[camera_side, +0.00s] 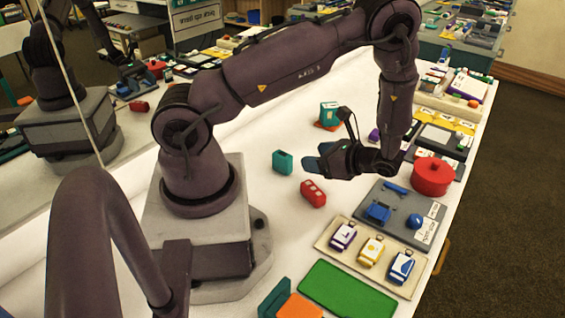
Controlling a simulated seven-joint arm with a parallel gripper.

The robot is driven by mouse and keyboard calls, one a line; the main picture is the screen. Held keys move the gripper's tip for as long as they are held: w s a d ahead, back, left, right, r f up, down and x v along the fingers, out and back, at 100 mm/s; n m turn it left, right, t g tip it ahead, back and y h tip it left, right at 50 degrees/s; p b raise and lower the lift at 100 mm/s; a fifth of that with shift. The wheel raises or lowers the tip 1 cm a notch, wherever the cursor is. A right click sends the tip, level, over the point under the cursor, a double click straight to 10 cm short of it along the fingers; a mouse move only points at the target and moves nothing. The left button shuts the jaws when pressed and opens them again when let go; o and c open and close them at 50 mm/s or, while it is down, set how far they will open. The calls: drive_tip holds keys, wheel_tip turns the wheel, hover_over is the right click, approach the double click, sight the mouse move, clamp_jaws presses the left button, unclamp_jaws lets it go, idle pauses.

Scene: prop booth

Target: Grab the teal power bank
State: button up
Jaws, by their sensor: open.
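A small teal block (283,162) with rounded edges stands on the white table, and it looks like the power bank. Another teal box-like thing (329,113) stands farther back on an orange base, so I cannot fully tell which is the power bank. My gripper (318,164) is low over the table, pointing left. It is open, with nothing visible in it. It is just right of the teal block, with a gap between them. The finger details are small and dark.
A red block (313,193) lies just below my gripper. A red round pot (432,177) and a grey tray (385,231) with blue things are to the right. A beige tray (335,259) and a green mat (346,290) lie in front. A mirror-like panel stands left.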

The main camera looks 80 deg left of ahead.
sight(282, 154)
drive_tip(key=x, duration=1)
drive_tip(key=shift+w+a, duration=0.1)
drive_tip(key=shift+a, duration=0.05)
drive_tip(key=c, duration=1.1)
